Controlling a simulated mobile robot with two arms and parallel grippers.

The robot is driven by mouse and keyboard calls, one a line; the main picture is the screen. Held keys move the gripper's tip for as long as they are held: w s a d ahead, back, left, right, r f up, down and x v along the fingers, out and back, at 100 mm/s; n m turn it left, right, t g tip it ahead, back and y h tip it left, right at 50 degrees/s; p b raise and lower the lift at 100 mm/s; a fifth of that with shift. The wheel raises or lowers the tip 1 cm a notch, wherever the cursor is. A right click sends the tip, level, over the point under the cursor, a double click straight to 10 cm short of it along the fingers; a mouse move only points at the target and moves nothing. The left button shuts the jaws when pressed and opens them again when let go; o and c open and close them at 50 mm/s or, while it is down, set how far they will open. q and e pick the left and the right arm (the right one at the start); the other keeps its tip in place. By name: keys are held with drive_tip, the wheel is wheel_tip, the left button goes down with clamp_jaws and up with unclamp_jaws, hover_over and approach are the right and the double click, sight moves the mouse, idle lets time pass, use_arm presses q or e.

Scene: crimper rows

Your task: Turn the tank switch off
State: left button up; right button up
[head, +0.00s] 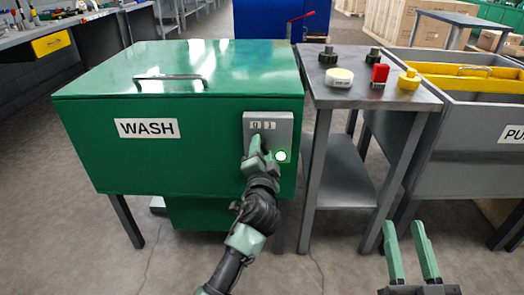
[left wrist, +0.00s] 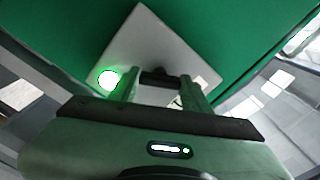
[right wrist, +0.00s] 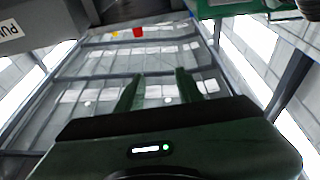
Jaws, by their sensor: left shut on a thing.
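The green WASH tank (head: 190,165) stands at the left with its lid down. A grey switch panel (head: 283,124) on its front has 0 and 1 labels and a lit green lamp (head: 281,156). My left gripper (head: 256,145) is at the panel, shut on the black tank switch (left wrist: 155,77), which shows between its fingers in the left wrist view. The gripper hides the switch in the head view, so its setting cannot be told. My right gripper (head: 405,224) is open and empty, low in front of the grey side table.
The grey side table (head: 345,96) right of the tank holds a white-yellow round piece (head: 339,77), a red block (head: 379,74), a yellow piece (head: 409,79) and dark knobs. A grey tank (head: 455,165) with yellow parts stands farther right. Floor in front is clear.

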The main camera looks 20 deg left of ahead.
use_arm(q)
drive_tip(key=o, duration=1.4)
drive_tip(key=shift+c, duration=0.2)
drive_tip(key=shift+s+d, duration=0.15)
drive_tip(key=shift+s, duration=0.25)
drive_tip(key=p+v, duration=0.1)
drive_tip(key=v, duration=0.6)
use_arm(e)
wheel_tip(320, 180, down, 6)
drive_tip(key=g+h, duration=0.1)
drive_tip(key=g, duration=0.2)
drive_tip(key=shift+w+d+f+g, duration=0.2)
drive_tip(key=shift+d+g, duration=0.2)
use_arm(q)
drive_tip(key=shift+f, duration=0.1)
